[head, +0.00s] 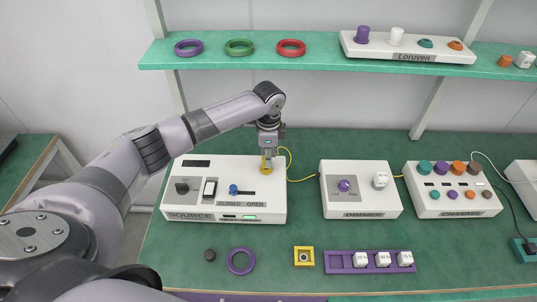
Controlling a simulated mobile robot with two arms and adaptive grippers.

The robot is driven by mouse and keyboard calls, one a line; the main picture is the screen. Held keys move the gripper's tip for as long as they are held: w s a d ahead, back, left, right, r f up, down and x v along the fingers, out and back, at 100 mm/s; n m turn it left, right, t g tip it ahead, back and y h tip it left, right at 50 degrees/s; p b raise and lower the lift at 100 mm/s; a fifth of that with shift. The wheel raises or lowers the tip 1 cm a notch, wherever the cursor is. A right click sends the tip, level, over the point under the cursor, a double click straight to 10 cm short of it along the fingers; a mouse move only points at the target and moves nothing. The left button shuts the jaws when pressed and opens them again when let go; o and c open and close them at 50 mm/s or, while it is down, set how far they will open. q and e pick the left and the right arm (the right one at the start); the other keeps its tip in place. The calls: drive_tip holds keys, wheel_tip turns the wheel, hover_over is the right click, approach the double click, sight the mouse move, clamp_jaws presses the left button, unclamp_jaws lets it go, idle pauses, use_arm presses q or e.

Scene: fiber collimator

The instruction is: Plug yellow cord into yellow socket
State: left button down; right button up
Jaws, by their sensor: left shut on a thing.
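My left gripper (267,155) points straight down over the back right part of the white SOURCE box (225,167). It is shut on a small yellow plug (266,168) at or just above the box top; I cannot tell if the plug is seated. The yellow cord (290,160) loops from beside the gripper to the left side of the DIMMER box (335,205). The yellow socket cannot be made out apart from the yellow piece under the gripper. My right gripper is not in view.
A blue lever (241,190) sits on the SOURCE box. The CHANNEL box (425,208) with coloured knobs stands at the right. A purple ring (240,261), a yellow square (304,256) and a purple tray (335,262) lie in front. A green shelf (330,62) hangs behind.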

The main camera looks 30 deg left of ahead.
use_arm(q)
drive_tip(key=shift+p, duration=0.45)
idle(0.4)
drive_tip(key=shift+f+b, duration=0.3)
drive_tip(key=shift+f, duration=0.35)
idle(0.3)
drive_tip(key=c, duration=1.2)
unclamp_jaws()
drive_tip(key=shift+c, duration=0.2)
drive_tip(key=shift+r, duration=0.15)
wheel_tip(320, 180, up, 12)
drive_tip(key=shift+s, duration=0.15)
drive_tip(key=shift+d, duration=0.1)
